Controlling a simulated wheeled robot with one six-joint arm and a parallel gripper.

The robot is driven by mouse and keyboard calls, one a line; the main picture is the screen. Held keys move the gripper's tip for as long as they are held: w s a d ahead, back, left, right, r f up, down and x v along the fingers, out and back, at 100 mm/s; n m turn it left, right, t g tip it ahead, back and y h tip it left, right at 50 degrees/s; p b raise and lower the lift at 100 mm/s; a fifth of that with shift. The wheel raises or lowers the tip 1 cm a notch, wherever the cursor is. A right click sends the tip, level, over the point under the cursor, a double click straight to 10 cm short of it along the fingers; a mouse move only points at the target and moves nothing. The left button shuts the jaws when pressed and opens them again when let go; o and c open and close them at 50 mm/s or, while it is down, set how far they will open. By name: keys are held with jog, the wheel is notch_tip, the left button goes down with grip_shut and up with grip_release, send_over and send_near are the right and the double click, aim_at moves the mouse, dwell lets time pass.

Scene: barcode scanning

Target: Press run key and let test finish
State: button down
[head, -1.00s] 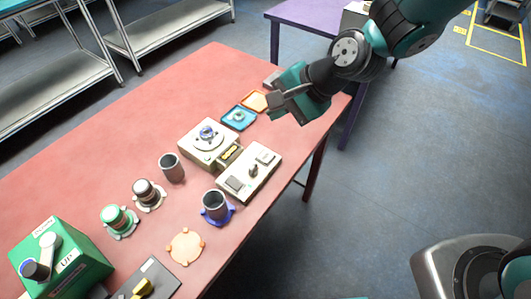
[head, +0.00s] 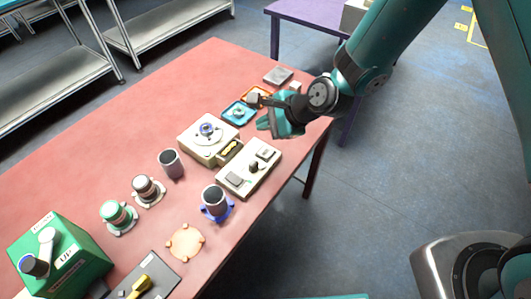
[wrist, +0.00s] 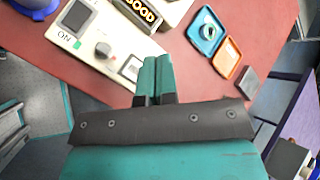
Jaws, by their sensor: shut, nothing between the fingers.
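The cream control panel (head: 236,188) sits on the red table, with a grey pad, a dark knob (head: 253,167) and a small square key (head: 265,153) at its far end. In the wrist view the panel (wrist: 72,40) shows the letters ON, the knob (wrist: 103,49) and the square key (wrist: 131,67). My gripper (head: 263,127) is shut and empty near the panel's far end. In the wrist view its fingertips (wrist: 156,60) appear close beside the square key; contact cannot be told.
A blue tray (head: 226,118), an orange tray (wrist: 234,68) and a grey block (head: 278,75) lie beyond the panel. Grey cups (head: 171,164), capped jars (head: 117,215) and a green box (head: 85,262) stand on the near side.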

aim_at(265, 154)
notch_tip(265, 154, down, 8)
jog(key=b, duration=0.5)
jog(key=shift+r+b, duration=0.2)
jog(key=shift+b, duration=0.1)
jog(key=shift+f, duration=0.1)
dwell(1.4)
jog(key=shift+f, duration=0.3)
